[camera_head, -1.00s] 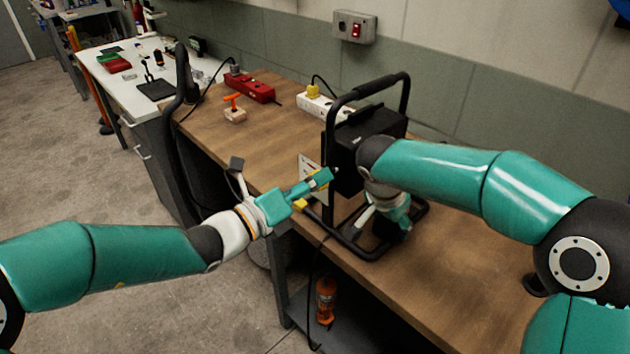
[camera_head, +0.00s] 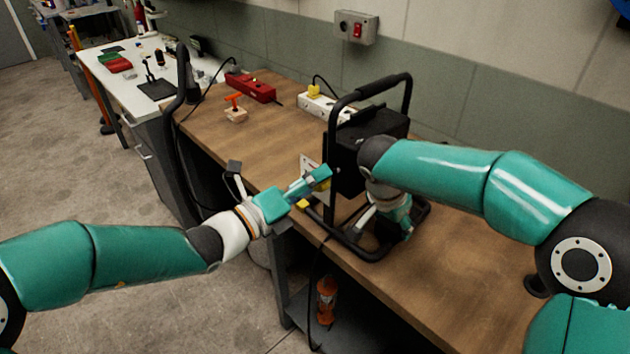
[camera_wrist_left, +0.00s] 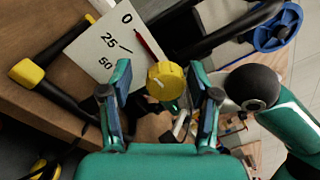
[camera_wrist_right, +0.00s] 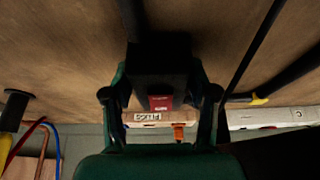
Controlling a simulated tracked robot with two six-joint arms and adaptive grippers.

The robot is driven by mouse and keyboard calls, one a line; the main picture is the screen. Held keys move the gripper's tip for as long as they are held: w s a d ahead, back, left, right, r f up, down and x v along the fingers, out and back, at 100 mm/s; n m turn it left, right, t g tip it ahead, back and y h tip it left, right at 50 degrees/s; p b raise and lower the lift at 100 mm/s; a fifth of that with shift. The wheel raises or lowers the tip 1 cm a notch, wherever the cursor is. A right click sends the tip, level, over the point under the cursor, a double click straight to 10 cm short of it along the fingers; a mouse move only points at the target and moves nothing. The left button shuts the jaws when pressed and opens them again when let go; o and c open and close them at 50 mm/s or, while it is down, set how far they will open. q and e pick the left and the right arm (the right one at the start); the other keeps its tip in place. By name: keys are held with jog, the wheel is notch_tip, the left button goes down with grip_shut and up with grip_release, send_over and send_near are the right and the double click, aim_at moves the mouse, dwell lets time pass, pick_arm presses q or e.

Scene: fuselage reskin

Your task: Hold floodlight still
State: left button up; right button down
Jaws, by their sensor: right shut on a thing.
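The black floodlight (camera_head: 368,140) stands upright on the wooden bench in its tubular frame, with a scale plate (camera_wrist_left: 112,45) marked 0, 25 and 50 on its left side. My left gripper (camera_head: 318,180) is beside that plate. In the left wrist view its fingers (camera_wrist_left: 165,97) are apart on either side of a yellow knob (camera_wrist_left: 166,80), with gaps showing. My right gripper (camera_head: 395,215) is low at the floodlight's front; its fingertips are hidden in the head view. In the right wrist view it is shut on a black block with a red face (camera_wrist_right: 160,85), apparently part of the floodlight.
A white power strip (camera_head: 318,105), a red tool (camera_head: 252,87) and an orange-handled block (camera_head: 235,110) lie behind on the wooden bench (camera_head: 270,145). A black cable hangs over the front edge.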

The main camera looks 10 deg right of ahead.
pick_arm(q)
jog(key=shift+s, duration=0.2)
jog(key=v, duration=1.1)
jog(key=shift+a, duration=0.35)
jog(key=shift+s, duration=0.1)
